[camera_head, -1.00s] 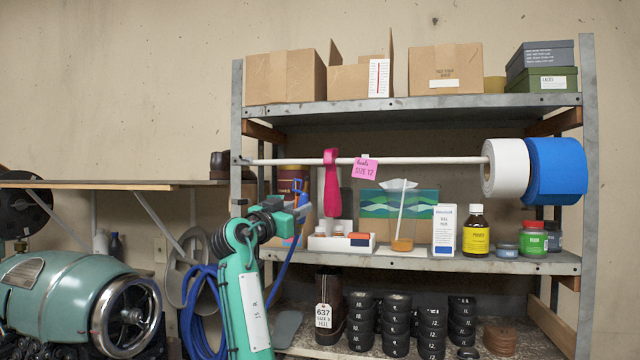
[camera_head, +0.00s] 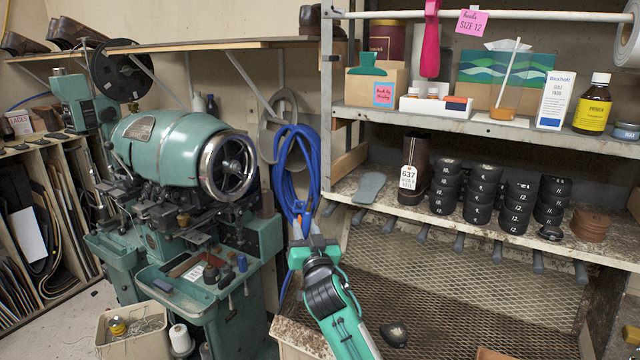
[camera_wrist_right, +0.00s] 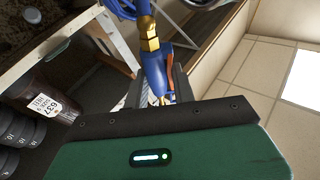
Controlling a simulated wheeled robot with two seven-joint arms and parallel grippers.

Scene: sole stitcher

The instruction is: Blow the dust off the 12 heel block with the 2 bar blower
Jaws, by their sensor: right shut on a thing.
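My right gripper (camera_head: 309,238) is shut on the blue bar blower (camera_head: 303,221), low in front of the hanging hose. In the right wrist view the blower (camera_wrist_right: 155,76) shows a brass fitting and an orange lever between the fingers. Black heel blocks stand in several stacks on the lower shelf, to the right of the gripper and apart from it. One stack (camera_head: 516,206) is marked 12. Another dark piece with a pale top (camera_head: 395,333) lies lower down. My left gripper is not in view.
A teal stitching machine (camera_head: 180,150) stands left. A blue hose (camera_head: 292,160) hangs beside the shelf post (camera_head: 327,100). A tagged dark cylinder (camera_head: 416,165) stands left of the stacks. Metal mesh (camera_head: 460,285) lies below the lower shelf; the space before it looks mostly free.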

